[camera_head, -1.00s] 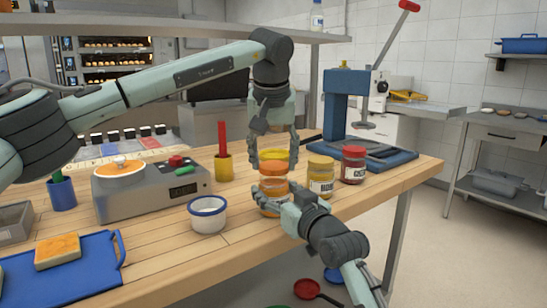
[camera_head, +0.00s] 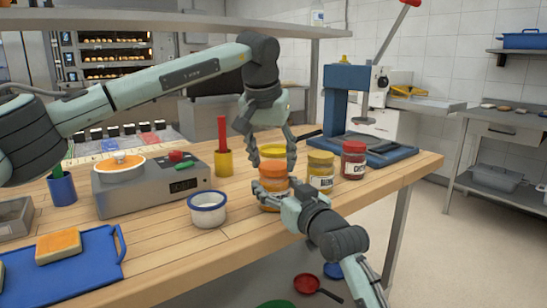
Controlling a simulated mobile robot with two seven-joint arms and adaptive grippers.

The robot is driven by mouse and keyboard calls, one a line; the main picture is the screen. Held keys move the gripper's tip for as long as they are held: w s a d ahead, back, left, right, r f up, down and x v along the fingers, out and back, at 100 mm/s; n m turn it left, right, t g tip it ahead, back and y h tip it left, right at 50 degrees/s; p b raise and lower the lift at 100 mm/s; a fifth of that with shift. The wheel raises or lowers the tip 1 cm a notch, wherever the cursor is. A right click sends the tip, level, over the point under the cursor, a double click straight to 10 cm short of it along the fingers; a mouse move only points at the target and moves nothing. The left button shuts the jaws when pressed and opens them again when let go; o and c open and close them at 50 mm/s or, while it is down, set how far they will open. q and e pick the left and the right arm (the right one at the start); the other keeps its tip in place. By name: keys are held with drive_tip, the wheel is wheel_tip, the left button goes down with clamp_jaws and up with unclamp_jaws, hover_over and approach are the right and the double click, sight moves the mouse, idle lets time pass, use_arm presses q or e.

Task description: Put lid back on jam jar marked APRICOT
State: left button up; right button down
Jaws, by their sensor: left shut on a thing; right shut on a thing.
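A jar with orange contents (camera_head: 272,198) stands at the front of the wooden table; no label on it can be read. My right gripper (camera_head: 272,203) is shut on this jar low down, from the front right. An orange lid (camera_head: 273,169) is at the top of the jar, level and lined up with it. My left gripper (camera_head: 274,164) comes down from above, tilted, with its fingers shut on the lid's sides. Whether the lid is fully seated or threaded cannot be told.
A yellow-lidded jar (camera_head: 273,150) stands just behind. Another yellow-lidded jar (camera_head: 320,172) and a red-lidded cherry jar (camera_head: 353,160) stand close on the right. A white cup (camera_head: 207,210), a scale (camera_head: 150,187) and a blue press (camera_head: 345,110) are nearby.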

sight(270, 167)
use_arm(q)
drive_tip(key=m, duration=0.2)
drive_tip(key=m+h, duration=0.1)
drive_tip(key=m, duration=0.1)
drive_tip(key=shift+a+g, duration=0.2)
drive_tip(key=shift+g, duration=0.1)
drive_tip(key=o, duration=0.7)
drive_tip(key=shift+o, duration=0.2)
drive_tip(key=shift+r, duration=0.1)
drive_tip(key=shift+r, duration=2.15)
drive_tip(key=o, duration=0.6)
drive_tip(key=shift+c, duration=0.2)
